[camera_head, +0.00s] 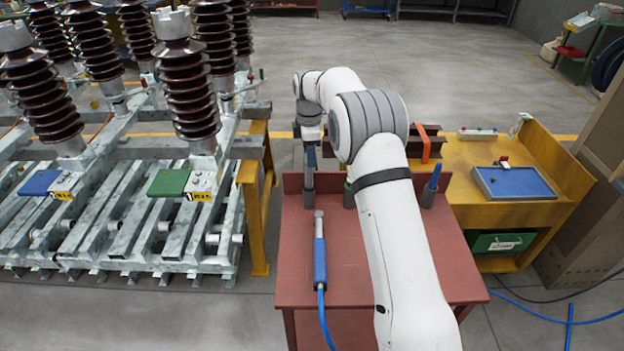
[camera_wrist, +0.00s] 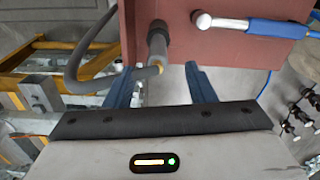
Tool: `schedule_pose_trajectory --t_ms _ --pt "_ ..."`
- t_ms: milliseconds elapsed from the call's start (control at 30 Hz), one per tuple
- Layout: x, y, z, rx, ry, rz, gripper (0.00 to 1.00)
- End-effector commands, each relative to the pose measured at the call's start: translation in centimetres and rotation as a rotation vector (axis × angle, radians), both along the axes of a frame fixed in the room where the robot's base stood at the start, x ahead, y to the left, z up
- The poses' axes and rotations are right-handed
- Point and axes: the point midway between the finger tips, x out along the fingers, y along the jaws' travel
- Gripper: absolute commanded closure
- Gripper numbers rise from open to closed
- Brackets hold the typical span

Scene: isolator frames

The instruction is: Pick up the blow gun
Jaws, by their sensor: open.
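The tool I take to be the blow gun (camera_head: 320,262) lies on the red bench top (camera_head: 290,268). It has a blue grip, a silver head toward the back of the bench, and a blue hose running off the front edge. In the wrist view the blow gun (camera_wrist: 272,27) lies at the upper right. My gripper (camera_head: 309,164) is over the back left of the bench, beyond the blow gun and apart from it. In the wrist view my gripper (camera_wrist: 160,72) has its blue fingers spread, with nothing held.
A grey cylindrical piece (camera_head: 308,190) stands below my gripper; a curved grey hose (camera_wrist: 98,77) shows there in the wrist view. A blue-handled tool (camera_head: 433,180) stands at the bench's right. A yellow bench (camera_head: 515,212) is beyond; the insulator frame (camera_head: 130,210) is left.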

Motion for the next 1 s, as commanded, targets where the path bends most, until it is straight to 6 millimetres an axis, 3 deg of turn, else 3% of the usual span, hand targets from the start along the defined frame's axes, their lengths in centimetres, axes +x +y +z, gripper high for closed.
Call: schedule_pose_trajectory --t_ms 600,900,1000 --pt "0.3 0.3 -7.5 -0.001 0.005 0.02 0.5" --pt "0.3 0.4 -8.2 0.0 0.002 0.02 0.5" --pt "0.3 0.4 -8.2 0.0 0.002 0.02 0.58"
